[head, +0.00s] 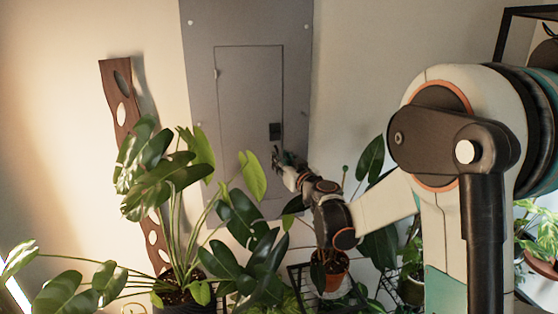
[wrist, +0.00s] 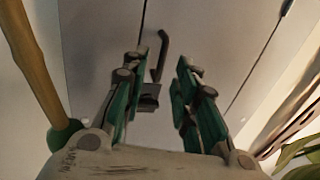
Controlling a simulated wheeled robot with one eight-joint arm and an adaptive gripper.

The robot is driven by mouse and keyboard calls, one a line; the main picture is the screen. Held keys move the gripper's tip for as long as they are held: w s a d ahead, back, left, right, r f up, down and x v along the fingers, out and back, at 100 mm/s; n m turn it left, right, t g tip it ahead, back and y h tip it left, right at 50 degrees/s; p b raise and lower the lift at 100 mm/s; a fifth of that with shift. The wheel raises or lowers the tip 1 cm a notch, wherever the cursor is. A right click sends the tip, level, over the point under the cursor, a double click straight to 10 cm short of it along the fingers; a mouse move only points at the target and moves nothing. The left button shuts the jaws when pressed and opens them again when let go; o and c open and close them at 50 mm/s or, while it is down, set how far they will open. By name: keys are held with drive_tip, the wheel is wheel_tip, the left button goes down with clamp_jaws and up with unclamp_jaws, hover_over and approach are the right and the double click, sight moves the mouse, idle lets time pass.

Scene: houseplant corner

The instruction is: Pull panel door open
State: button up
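The grey wall panel (head: 298,60) has an inset rectangular door (head: 245,85), which looks closed flush in its frame. A small dark latch (head: 275,131) sits near the door's right edge. My gripper (head: 277,155) is just below the latch, close to the door. In the wrist view my gripper (wrist: 161,64) has its two green-and-black fingers spread. A dark bent handle (wrist: 160,57) shows in the gap between them, nearer the left finger. I cannot tell whether a finger touches it. The grey door surface (wrist: 100,35) lies beyond the fingers.
A large leafy plant (head: 160,175) stands in front of the panel at left. A small plant in a terracotta pot (head: 335,272) is below my arm. A brown wooden piece with holes (head: 122,88) hangs on the wall. A dark rack (head: 515,18) is at upper right.

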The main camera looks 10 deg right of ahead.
drive_tip(key=shift+w+a, duration=0.25)
drive_tip(key=shift+w, duration=0.95)
clamp_jaws()
drive_tip(key=shift+s, duration=0.1)
